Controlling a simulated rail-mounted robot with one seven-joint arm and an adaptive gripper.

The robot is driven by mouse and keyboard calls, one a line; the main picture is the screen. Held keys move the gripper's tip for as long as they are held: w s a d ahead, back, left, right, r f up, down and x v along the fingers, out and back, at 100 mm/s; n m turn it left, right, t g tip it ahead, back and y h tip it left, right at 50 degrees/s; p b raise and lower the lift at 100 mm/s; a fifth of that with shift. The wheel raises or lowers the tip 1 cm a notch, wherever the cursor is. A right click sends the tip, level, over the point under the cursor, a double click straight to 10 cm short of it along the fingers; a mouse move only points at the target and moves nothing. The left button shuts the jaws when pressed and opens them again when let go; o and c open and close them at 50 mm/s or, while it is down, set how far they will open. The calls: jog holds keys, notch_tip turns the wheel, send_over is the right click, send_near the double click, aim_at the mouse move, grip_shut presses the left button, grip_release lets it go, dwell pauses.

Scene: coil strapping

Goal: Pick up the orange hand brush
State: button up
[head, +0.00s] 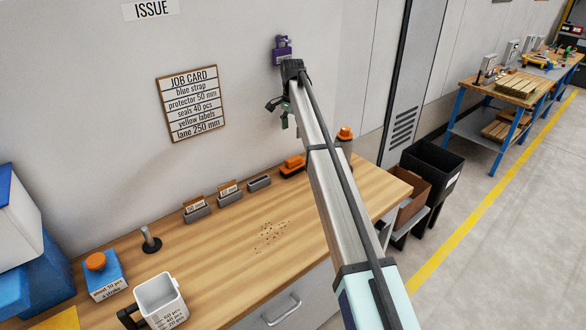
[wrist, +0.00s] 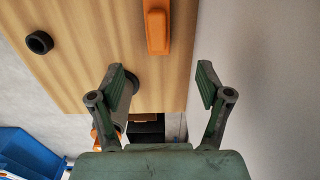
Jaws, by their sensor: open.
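The orange hand brush (head: 293,163) lies on the wooden bench top close to the back wall, left of my arm, with a dark lower part. In the wrist view the orange brush (wrist: 156,28) shows at the top edge, partly cut off, beyond my fingertips. My gripper (head: 279,112) is in the air above the bench near the wall, apart from the brush. In the wrist view my gripper (wrist: 162,82) has its two green fingers spread wide with nothing between them.
Label holders (head: 229,192) stand along the wall left of the brush. An orange-topped grey cylinder (head: 344,137) stands right of it, partly behind my arm. Dark crumbs (head: 270,236) lie on the clear front bench. A purple item (head: 282,47) is on the wall.

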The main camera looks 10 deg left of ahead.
aim_at(294, 165)
notch_tip(294, 165, down, 11)
jog(key=p, duration=0.3)
jog(key=shift+d+f, duration=0.1)
jog(key=shift+s+d+f+p, duration=0.1)
jog(key=shift+f+p, duration=0.5)
jog(key=shift+f, duration=0.7)
jog(key=shift+d+f+p, duration=0.1)
jog(key=shift+f+p, duration=0.5)
jog(key=shift+f, duration=0.65)
jog(key=c, duration=1.3)
